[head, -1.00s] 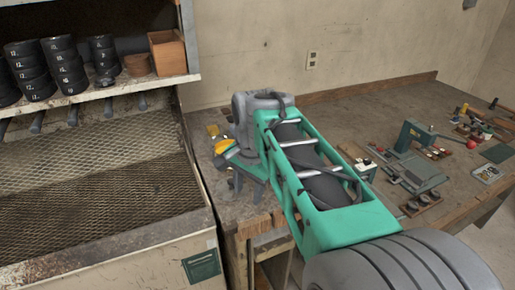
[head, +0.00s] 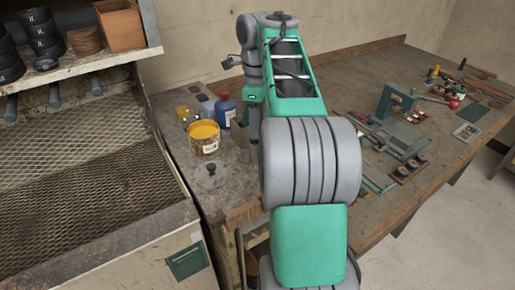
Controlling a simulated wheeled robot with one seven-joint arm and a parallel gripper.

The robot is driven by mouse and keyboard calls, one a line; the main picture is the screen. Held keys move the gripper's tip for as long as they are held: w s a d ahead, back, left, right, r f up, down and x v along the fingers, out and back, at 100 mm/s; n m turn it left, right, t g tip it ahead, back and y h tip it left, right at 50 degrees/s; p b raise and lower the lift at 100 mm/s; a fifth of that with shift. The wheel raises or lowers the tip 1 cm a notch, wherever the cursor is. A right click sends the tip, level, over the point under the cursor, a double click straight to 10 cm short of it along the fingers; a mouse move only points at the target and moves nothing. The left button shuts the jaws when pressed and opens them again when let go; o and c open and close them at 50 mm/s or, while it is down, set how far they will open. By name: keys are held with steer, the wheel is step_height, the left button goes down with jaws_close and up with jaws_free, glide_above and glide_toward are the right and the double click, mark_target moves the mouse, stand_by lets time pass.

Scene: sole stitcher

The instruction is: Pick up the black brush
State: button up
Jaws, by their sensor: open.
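I cannot make out the black brush in the head view; it may be hidden behind my arm. My gripper (head: 254,128) points down over the left part of the workbench. It shows side-on, with a dark finger in view, and is partly covered by my arm. Its jaws are open and nothing shows held in them. A small box-like thing (head: 238,141) stands just left of the finger, partly hidden.
A yellow-topped tin (head: 204,136), a blue bottle (head: 225,110) and a grey knobbed lid (head: 211,176) stand left of my gripper on the workbench (head: 365,75). A green tool (head: 396,103) and hand tools lie to the right. A mesh-lined bay (head: 80,150) is at left.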

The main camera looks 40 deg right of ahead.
steer(key=shift+f, duration=0.5)
steer(key=shift+r, duration=0.15)
steer(key=shift+c, duration=0.5)
jaws_close()
